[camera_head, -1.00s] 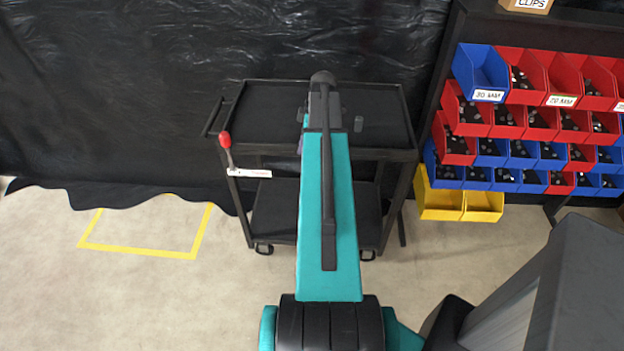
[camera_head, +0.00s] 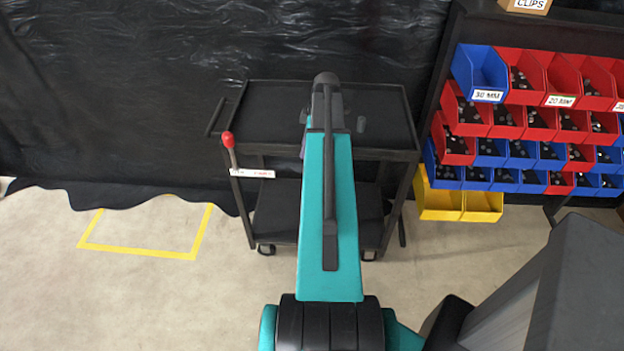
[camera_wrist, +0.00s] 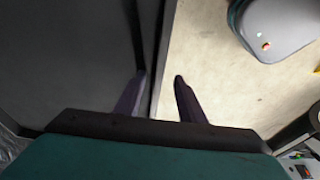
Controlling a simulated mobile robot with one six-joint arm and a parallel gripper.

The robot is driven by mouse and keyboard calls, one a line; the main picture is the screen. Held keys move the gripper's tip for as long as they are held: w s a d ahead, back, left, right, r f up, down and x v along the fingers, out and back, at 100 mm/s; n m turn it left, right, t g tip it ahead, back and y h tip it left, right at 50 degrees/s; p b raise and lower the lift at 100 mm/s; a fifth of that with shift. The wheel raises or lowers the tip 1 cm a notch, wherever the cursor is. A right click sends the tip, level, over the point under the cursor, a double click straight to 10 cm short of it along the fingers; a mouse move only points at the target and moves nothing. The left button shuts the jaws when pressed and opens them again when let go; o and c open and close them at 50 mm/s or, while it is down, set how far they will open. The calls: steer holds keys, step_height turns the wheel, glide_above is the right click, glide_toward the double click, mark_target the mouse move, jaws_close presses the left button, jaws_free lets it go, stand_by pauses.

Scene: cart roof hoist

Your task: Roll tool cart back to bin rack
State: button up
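The black two-shelf tool cart (camera_head: 255,95) stands before the dark plastic sheeting, left of the bin rack (camera_head: 447,75). A red-knobbed lever (camera_head: 228,139) and a white label strip (camera_head: 252,173) are on its left front. My arm reaches over the cart's top and hides its middle. In the wrist view, my gripper (camera_wrist: 159,88) has its fingers apart, with the cart's edge (camera_wrist: 162,60) running between them. The left finger is over the dark cart side, the right finger over pale floor. Floor shows between the edge and the right finger. The fingertips are hidden in the head view.
A yellow tape outline (camera_head: 140,250) marks empty floor at the left. Floor between cart and rack is narrow. A grey rounded object (camera_wrist: 275,25) appears at upper right in the wrist view.

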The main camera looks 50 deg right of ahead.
steer(key=shift+s+a+f, duration=0.2)
steer(key=shift+s+f, duration=0.05)
steer(key=shift+f, duration=0.5)
steer(key=shift+w+d+r+p, duration=0.15)
steer(key=shift+r+p, duration=0.3)
steer(key=shift+r, duration=0.15)
steer(key=shift+w+d+r+p, duration=0.1)
steer(key=shift+r+p, duration=0.35)
steer(key=shift+r, duration=0.15)
steer(key=shift+w+r+p, duration=0.1)
steer(key=shift+r+p, duration=1.25)
steer(key=shift+r, duration=1.5)
steer(key=shift+f, duration=0.1)
